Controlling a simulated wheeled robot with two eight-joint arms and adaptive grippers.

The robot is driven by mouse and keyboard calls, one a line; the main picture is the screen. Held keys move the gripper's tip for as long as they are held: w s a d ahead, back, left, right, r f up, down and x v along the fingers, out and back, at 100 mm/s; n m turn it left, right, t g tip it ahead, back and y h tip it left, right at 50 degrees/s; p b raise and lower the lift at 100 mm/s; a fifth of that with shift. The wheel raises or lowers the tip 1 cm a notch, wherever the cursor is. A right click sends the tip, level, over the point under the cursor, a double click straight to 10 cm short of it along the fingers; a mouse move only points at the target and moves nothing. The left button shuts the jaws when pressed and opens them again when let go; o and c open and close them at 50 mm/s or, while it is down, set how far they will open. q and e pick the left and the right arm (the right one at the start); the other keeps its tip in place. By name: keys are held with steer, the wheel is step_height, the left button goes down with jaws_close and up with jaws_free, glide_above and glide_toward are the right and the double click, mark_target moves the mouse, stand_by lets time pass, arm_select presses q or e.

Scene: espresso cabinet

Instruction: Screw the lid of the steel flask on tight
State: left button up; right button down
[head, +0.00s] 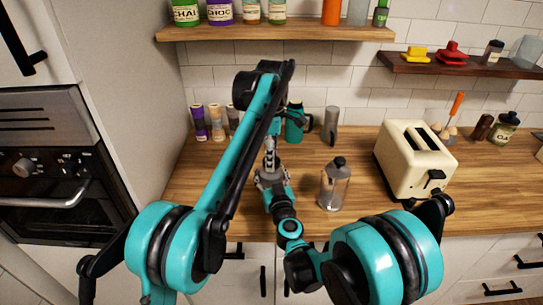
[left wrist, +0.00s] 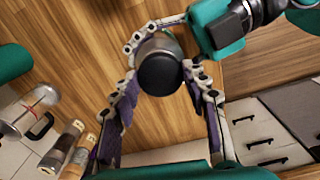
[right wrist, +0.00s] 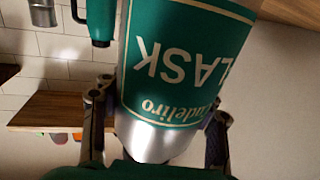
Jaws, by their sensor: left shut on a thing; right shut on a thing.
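The steel flask (right wrist: 182,65) shows large in the right wrist view, with a green label and a bare steel shoulder; that picture is upside down. My right gripper (right wrist: 158,115) has a finger on each side of it and is shut on it. In the left wrist view the round black lid (left wrist: 160,73) shows from above, with a steel rim around it. My left gripper (left wrist: 163,80) is shut around the lid. In the head view my left gripper (head: 270,165) comes down above the counter and largely hides flask and lid. I cannot see the lid's seam with the flask.
A teal jug (head: 294,124) and a grey bottle (head: 331,127) stand behind on the wooden counter (head: 358,214). A clear press with black top (head: 335,188) stands close on the right, then a cream toaster (head: 412,160). Several small jars (head: 217,122) stand at the back left.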

arm_select(q)
steer(key=m, duration=0.4)
steer(key=shift+m, duration=0.3)
steer(key=m, duration=0.4)
steer(key=shift+m, duration=0.4)
steer(key=m, duration=0.7)
steer(key=shift+f, duration=0.1)
steer(key=m, duration=0.4)
steer(key=shift+a+m, duration=0.1)
steer(key=shift+m, duration=0.2)
steer(key=m, duration=0.4)
steer(key=shift+m, duration=0.3)
steer(key=m, duration=0.4)
steer(key=shift+m, duration=0.3)
steer(key=m, duration=0.3)
steer(key=shift+f+m, duration=0.1)
steer(key=shift+m, duration=0.3)
steer(key=o, duration=1.1)
